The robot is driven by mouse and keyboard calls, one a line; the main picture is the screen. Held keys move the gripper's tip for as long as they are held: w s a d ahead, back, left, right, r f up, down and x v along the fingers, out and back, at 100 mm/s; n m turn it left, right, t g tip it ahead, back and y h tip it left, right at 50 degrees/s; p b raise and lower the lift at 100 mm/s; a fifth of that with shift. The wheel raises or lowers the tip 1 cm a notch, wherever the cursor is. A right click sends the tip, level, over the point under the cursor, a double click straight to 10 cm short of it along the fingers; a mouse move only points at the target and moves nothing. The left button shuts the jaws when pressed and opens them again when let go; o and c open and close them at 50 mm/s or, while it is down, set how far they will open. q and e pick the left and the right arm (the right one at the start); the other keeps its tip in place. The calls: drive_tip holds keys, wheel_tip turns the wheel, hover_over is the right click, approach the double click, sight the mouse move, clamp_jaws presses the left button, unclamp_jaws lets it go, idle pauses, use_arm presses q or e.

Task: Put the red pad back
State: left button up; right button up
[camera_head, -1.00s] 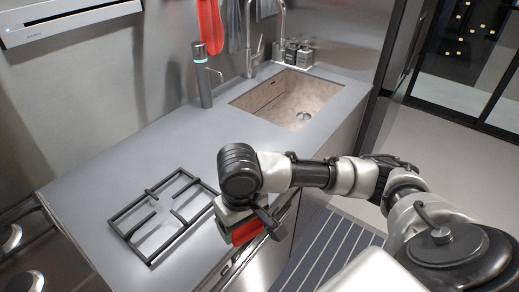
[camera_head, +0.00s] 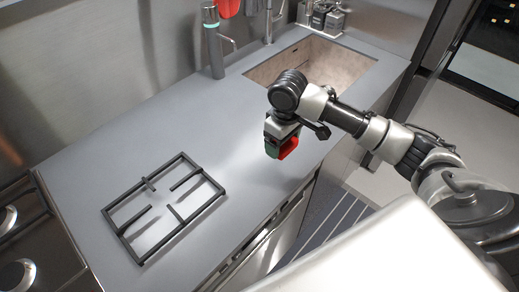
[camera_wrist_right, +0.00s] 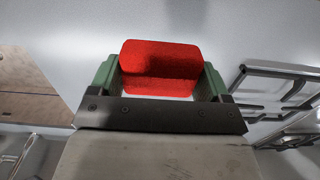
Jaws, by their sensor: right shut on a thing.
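My right gripper (camera_head: 277,146) is shut on the red pad (camera_head: 289,147), a small block over the countertop (camera_head: 225,130) near its front edge. In the right wrist view the pad (camera_wrist_right: 160,60) sits between the two green fingers of the gripper (camera_wrist_right: 160,80), with grey counter behind it. I cannot tell exactly how high it is above the counter. My left gripper is not in view.
The sink (camera_head: 333,62) is beyond the gripper at the back right. A black pan grate (camera_head: 173,213) lies on the counter at left front. A dark tap-like dispenser (camera_head: 214,45) stands by the wall. The counter between grate and sink is clear.

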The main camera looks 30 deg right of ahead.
hover_over(259, 156)
drive_tip(key=f, duration=0.3)
drive_tip(key=shift+s+f+p, duration=0.35)
drive_tip(key=shift+f+p, duration=0.05)
drive_tip(key=shift+w+f, duration=0.15)
drive_tip(key=shift+w, duration=0.05)
drive_tip(key=shift+w+f, duration=0.1)
drive_tip(key=shift+f, duration=0.2)
wheel_tip(259, 156, down, 3)
drive_tip(key=shift+f+p, duration=0.15)
drive_tip(key=shift+p, duration=0.35)
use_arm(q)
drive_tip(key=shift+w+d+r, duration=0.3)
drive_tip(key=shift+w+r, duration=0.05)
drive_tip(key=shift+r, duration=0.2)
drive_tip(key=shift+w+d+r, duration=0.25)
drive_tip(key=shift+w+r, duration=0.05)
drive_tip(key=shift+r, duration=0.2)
use_arm(e)
drive_tip(key=shift+f, duration=0.15)
drive_tip(key=shift+f, duration=0.2)
drive_tip(key=o, duration=1)
drive_tip(key=shift+r, duration=0.15)
